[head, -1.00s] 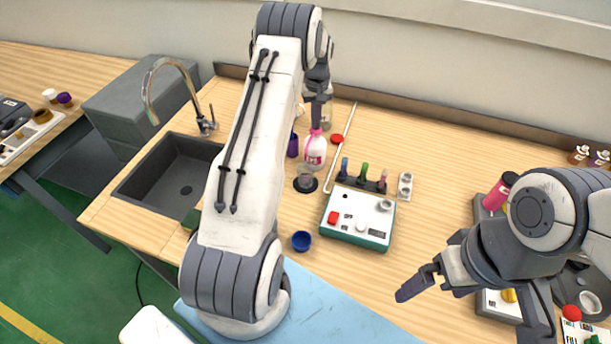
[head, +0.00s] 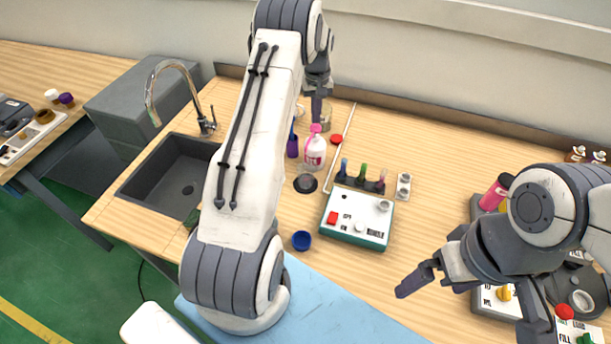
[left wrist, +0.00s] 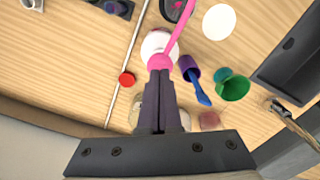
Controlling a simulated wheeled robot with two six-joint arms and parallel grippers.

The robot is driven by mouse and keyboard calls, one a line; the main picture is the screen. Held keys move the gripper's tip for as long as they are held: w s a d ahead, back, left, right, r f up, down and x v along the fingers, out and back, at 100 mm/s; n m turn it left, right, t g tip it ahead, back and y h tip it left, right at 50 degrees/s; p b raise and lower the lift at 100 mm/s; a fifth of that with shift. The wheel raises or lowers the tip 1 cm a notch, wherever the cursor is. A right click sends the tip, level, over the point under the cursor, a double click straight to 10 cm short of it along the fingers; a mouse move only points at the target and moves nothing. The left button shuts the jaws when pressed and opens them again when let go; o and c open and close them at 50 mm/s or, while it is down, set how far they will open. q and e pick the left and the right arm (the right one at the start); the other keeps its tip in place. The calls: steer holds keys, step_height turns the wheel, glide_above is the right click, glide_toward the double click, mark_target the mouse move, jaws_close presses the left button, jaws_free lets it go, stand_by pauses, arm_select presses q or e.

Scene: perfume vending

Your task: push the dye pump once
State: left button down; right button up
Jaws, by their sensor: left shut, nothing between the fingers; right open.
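The dye pump is a white bottle (head: 315,152) with a pink pump head (head: 316,129), standing upright on the table. In the left wrist view, its pink head (left wrist: 160,61) and long pink spout show over the round white bottle. My left gripper (head: 317,119) is shut and empty, pointing down just above the pump head. In the left wrist view, its fingertips (left wrist: 160,74) overlap the edge of the pink head; I cannot tell whether they touch. My right gripper (head: 418,280) is open and empty at the right front, far from the bottle.
A purple cup (head: 292,148) with a blue stick stands left of the bottle. A red cap (head: 337,139) and a long thin rod (head: 340,148) lie to its right. A tube rack (head: 360,180), a white-green device (head: 357,220) and a blue cup (head: 301,241) are nearer. The sink (head: 170,180) is left.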

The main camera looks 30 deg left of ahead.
arm_select(q)
steer(key=shift+r, duration=0.15)
step_height(320, 180, up, 6)
steer(key=p, duration=0.4)
stand_by(0.3)
steer(key=s+d+r+m+b, duration=0.2)
steer(key=d+r+m+b, duration=0.15)
steer(key=d, duration=1.05)
steer(key=s+d+r+m+b, duration=0.25)
steer(key=s+d+m, duration=0.35)
steer(key=s+d, duration=0.75)
steer(key=s+d+f+m+b, duration=0.1)
steer(key=s+d+m, duration=0.1)
steer(key=s, duration=0.5)
steer(key=s+d+f+m+b, duration=0.2)
steer(key=s, duration=0.5)
steer(key=s+d+f+m+h+b, duration=0.1)
steer(key=s+m+b, duration=0.1)
steer(key=s, duration=0.5)
steer(key=shift+s+d+f+m, duration=0.25)
steer(key=shift+s+d+m, duration=0.15)
steer(key=shift+m, duration=0.05)
